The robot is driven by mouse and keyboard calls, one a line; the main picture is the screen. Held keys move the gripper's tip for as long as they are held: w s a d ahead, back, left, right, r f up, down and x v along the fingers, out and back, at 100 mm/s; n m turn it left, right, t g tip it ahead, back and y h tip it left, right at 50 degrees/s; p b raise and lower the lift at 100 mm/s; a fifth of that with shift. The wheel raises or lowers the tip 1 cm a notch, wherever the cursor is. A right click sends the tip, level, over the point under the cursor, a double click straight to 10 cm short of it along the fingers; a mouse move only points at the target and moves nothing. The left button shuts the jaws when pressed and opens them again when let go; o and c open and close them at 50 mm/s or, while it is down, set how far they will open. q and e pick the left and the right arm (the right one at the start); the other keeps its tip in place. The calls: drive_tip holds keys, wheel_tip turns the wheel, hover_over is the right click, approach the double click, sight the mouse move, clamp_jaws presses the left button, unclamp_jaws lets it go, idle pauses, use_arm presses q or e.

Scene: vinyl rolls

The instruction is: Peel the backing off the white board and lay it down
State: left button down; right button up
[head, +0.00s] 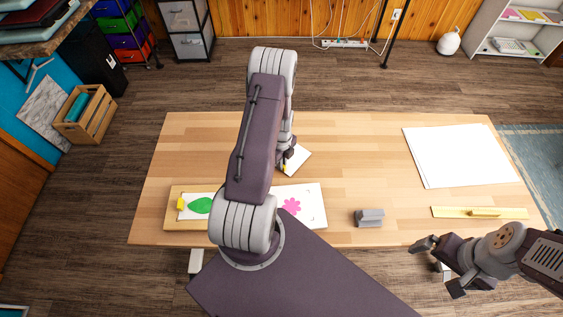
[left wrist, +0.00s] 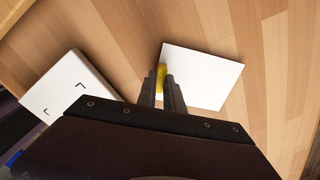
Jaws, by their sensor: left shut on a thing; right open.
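The white board (head: 315,193) lies near the table's front edge, with a pink flower (head: 291,206) and black corner marks. Its marked end also shows in the left wrist view (left wrist: 68,88). A white sheet with a yellow tab (left wrist: 161,77) is beyond the board; it shows in the head view (head: 298,160) and the left wrist view (left wrist: 208,75). My left gripper (head: 285,165) is shut on the yellow tab at the sheet's edge. I cannot tell whether the sheet touches the table. My right gripper (head: 438,266) is open and empty off the front right edge.
A wooden tray (head: 170,214) at the left holds a white piece with a green leaf (head: 200,205) and yellow tab. A grey block (head: 369,218), a yellow bar with a handle (head: 480,212) and white paper (head: 460,155) lie right. The table's back middle is clear.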

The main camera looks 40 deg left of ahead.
use_arm(q)
drive_tip(key=shift+f, duration=0.25)
idle(0.3)
drive_tip(key=shift+c, duration=0.9)
unclamp_jaws()
wheel_tip(320, 180, up, 9)
drive_tip(key=p, duration=0.7)
idle(0.5)
idle(0.5)
